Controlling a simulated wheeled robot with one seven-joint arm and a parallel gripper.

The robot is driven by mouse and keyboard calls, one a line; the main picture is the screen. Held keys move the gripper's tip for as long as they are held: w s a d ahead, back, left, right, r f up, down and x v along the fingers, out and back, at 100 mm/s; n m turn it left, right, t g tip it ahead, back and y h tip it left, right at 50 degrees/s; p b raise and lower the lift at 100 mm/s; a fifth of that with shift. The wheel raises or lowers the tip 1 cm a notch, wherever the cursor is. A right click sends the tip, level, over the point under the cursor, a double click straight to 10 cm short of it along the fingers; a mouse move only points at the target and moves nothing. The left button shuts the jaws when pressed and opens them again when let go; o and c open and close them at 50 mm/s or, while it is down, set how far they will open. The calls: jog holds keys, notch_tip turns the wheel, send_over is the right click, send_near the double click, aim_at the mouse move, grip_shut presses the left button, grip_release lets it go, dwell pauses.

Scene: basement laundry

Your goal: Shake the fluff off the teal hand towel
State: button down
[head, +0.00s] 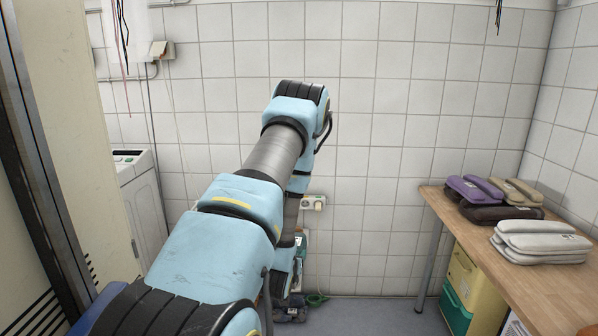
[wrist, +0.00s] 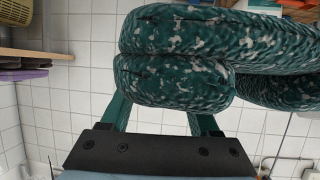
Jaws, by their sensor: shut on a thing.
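The teal hand towel (wrist: 170,78) fills the upper right of the wrist view as a thick folded bundle. It is dark teal with many pale specks of fluff across its folds. My gripper (wrist: 162,115) is shut on the lower fold of the towel, one teal finger on each side. The fingertips are partly hidden by the cloth. In the head view my arm reaches forward and bends down, hiding most of what lies below it. I cannot make out the towel clearly there.
A wooden table (head: 450,210) at right bears purple and brown folded towels (head: 480,195) and pale folded towels (head: 540,240). Yellow and green drawers (head: 460,275) stand under it. A white washer (head: 138,200) is at left. A tiled wall (head: 400,130) stands ahead.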

jog(key=a, duration=0.2)
jog(key=s+a+n+y, duration=0.1)
jog(key=a, duration=0.2)
jog(key=a+y, duration=0.1)
jog(key=a, duration=0.1)
jog(key=shift+s+a+r+n, duration=0.2)
jog(key=shift+r+n, duration=0.15)
jog(key=shift+n, duration=0.05)
jog(key=r, duration=0.4)
jog(key=a+r, duration=0.1)
jog(key=r, duration=0.1)
jog(key=shift+s, duration=0.2)
notch_tip(320, 180, down, 7)
jog(key=shift+r, duration=0.15)
notch_tip(320, 180, up, 7)
jog(key=shift+f, duration=0.1)
notch_tip(320, 180, down, 6)
jog(key=shift+f, duration=0.15)
jog(key=shift+w+d+f, duration=0.1)
notch_tip(320, 180, up, 6)
jog(key=shift+r, duration=0.2)
jog(key=shift+f, duration=3.25)
